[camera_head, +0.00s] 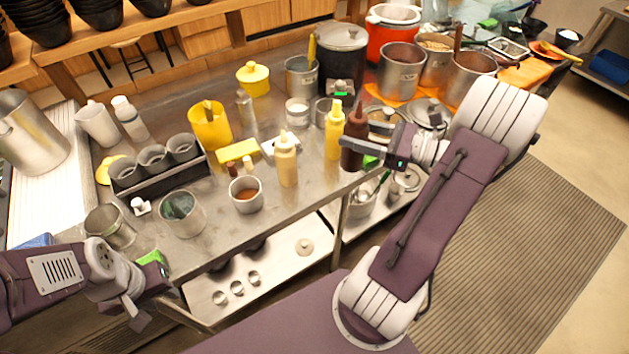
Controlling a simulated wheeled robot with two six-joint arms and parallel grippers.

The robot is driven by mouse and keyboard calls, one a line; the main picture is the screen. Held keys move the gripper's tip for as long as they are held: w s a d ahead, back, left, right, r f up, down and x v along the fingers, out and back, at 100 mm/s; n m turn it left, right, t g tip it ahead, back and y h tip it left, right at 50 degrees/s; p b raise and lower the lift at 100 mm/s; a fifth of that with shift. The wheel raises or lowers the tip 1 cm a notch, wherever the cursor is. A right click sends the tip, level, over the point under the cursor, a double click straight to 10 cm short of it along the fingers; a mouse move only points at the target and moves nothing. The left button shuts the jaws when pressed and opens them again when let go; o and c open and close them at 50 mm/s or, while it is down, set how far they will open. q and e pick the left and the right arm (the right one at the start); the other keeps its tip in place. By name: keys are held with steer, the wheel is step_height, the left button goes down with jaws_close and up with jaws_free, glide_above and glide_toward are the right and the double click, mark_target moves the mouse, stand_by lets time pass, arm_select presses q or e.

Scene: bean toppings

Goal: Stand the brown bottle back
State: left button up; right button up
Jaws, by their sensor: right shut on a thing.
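The brown bottle (354,142) is upright near the right end of the steel table, with its pointed tip up. My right gripper (364,143) reaches in from the right and is shut on its body. I cannot tell whether its base touches the table. A yellow bottle (334,131) stands just left of it, and a tan bottle (286,160) stands further left. My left gripper (152,290) is low at the left, in front of the table edge, away from the bottles. Its fingers are too unclear to tell open from shut.
The steel table (305,205) is crowded. A small metal cup (246,195) of brown sauce stands near the front edge, and a dark caddy (160,175) is at left. Metal pots (400,72) stand behind the brown bottle. A lower shelf (270,275) holds small cups.

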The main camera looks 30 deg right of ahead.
steer(key=w+a+f, duration=0.5)
steer(key=w+f, duration=0.5)
steer(key=f, duration=0.1)
steer(key=shift+w+b, duration=0.25)
steer(key=shift+b, duration=0.1)
steer(key=shift+a, duration=0.15)
steer(key=shift+s+f, duration=0.1)
steer(key=shift+f, duration=0.1)
steer(key=o, duration=0.5)
steer(key=shift+c, duration=0.2)
steer(key=shift+r, duration=0.1)
